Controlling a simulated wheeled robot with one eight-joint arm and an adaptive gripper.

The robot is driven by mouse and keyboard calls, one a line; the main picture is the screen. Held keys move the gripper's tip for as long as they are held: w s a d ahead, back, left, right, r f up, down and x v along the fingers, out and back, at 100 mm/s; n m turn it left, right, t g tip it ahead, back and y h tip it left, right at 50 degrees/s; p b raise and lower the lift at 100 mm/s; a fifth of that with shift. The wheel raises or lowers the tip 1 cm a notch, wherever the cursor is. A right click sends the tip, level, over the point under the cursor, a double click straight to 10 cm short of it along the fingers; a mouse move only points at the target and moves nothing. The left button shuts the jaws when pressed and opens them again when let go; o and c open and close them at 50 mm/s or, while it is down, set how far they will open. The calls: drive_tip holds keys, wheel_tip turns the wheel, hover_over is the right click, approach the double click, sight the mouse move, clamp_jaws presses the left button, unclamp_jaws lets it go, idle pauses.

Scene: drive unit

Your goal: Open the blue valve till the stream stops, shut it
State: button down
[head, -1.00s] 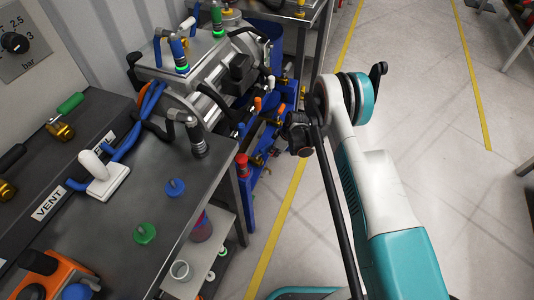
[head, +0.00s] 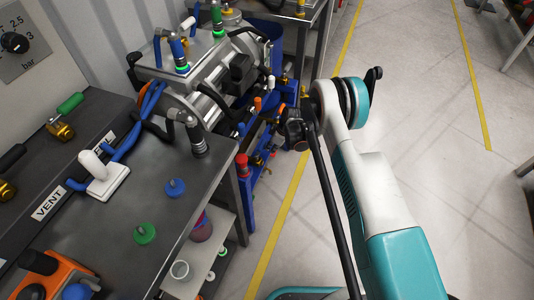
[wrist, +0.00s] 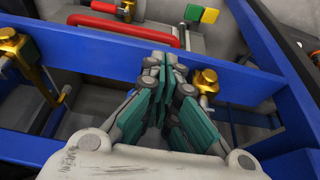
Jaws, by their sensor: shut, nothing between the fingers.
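My gripper (wrist: 164,62) is shut and empty in the wrist view. Its fingertips are over the near bar of a blue frame (wrist: 90,42). A brass valve (wrist: 12,46) is to its left and a brass fitting (wrist: 204,82) is just to its right, both on the frame. I cannot make out a blue valve handle or a stream in the wrist view. In the head view the blue frame (head: 248,212) stands beside the bench, with small coloured valves on it. My arm reaches there and the fingertips cannot be made out.
A red bar handle (wrist: 122,30) and a yellow and green block (wrist: 201,14) lie beyond the frame bar. The dark bench (head: 120,225) with a white lever (head: 95,166) and blue cap (head: 175,187) is at left. The floor (head: 420,130) at right is open.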

drive_tip(key=p+v, duration=0.2)
drive_tip(key=v, duration=0.6)
drive_tip(key=shift+s+p, duration=0.35)
drive_tip(key=shift+r, duration=0.2)
idle(0.5)
drive_tip(key=s+d+r+m+t+h, duration=0.1)
drive_tip(key=s+d+r+m, duration=0.15)
drive_tip(key=r, duration=0.95)
drive_tip(key=s+d+r+m+t, duration=0.1)
drive_tip(key=s+d+r+m, duration=0.15)
drive_tip(key=r, duration=0.95)
drive_tip(key=s+d+r+m+t+h, duration=0.15)
drive_tip(key=d+r, duration=0.25)
drive_tip(key=r, duration=0.8)
drive_tip(key=s+d+r+m, duration=0.2)
drive_tip(key=s+r, duration=0.3)
drive_tip(key=s, duration=0.2)
drive_tip(key=s+d+r+m, duration=0.2)
drive_tip(key=s+d+r, duration=0.1)
drive_tip(key=s+r, duration=0.4)
drive_tip(key=s+d+m+t, duration=0.1)
drive_tip(key=s+d, duration=0.1)
drive_tip(key=s, duration=0.6)
drive_tip(key=s+d+f+m+t+h, duration=0.1)
drive_tip(key=s+d+m, duration=0.1)
drive_tip(key=s, duration=0.7)
